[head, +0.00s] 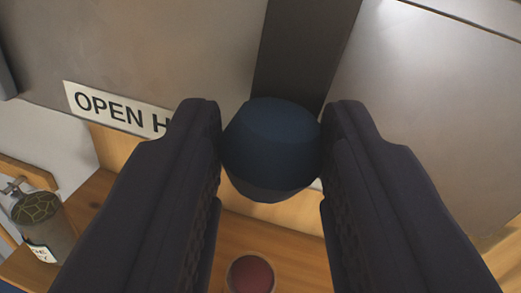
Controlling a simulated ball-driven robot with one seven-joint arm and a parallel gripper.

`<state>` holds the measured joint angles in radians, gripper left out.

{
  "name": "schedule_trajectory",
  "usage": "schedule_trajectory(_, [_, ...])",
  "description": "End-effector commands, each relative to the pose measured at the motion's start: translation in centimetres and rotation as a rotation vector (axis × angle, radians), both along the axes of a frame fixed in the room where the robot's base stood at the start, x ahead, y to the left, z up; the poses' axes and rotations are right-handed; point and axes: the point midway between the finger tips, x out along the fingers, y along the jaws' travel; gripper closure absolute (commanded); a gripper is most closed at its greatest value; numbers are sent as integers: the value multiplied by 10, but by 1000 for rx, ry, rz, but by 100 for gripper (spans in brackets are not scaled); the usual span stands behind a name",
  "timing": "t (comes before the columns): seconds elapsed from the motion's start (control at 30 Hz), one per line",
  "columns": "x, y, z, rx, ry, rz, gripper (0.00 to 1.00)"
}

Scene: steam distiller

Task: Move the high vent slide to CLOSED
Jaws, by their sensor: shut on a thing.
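My gripper (271,148) is shut on a dark blue faceted knob (270,145), with one finger on each side of it. The knob stands in front of a dark vertical slot or strip (303,50) in a grey metal panel. I take the knob to be the handle of the vent slide. A white label (108,107) left of the knob reads "OPEN H", and the rest is hidden behind the left finger. No CLOSED mark shows in this view.
A bottle (43,228) with a netted top and a label stands at the lower left by a wooden ledge. A red round knob (251,274) shows below, between the fingers. Grey metal panel (420,100) fills the upper right.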

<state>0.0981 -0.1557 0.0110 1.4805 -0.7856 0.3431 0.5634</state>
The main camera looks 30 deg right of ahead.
Motion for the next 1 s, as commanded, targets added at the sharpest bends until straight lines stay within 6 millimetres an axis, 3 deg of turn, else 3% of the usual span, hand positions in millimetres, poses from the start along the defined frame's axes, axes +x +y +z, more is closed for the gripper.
schedule_trajectory(0.13, [-7,-12,1,2,-1,-1,100])
schedule_trajectory(0.4, [-8,-14,0,1,-1,-2,100])
schedule_trajectory(0.43, [-8,-14,0,1,-1,-2,62])
schedule_trajectory(0.53, [-8,-13,0,1,-1,-2,40])
schedule_trajectory(0.83, [-9,-12,0,1,-1,0,40])
schedule_trajectory(1.0, [-30,-5,-2,2,-4,2,40])
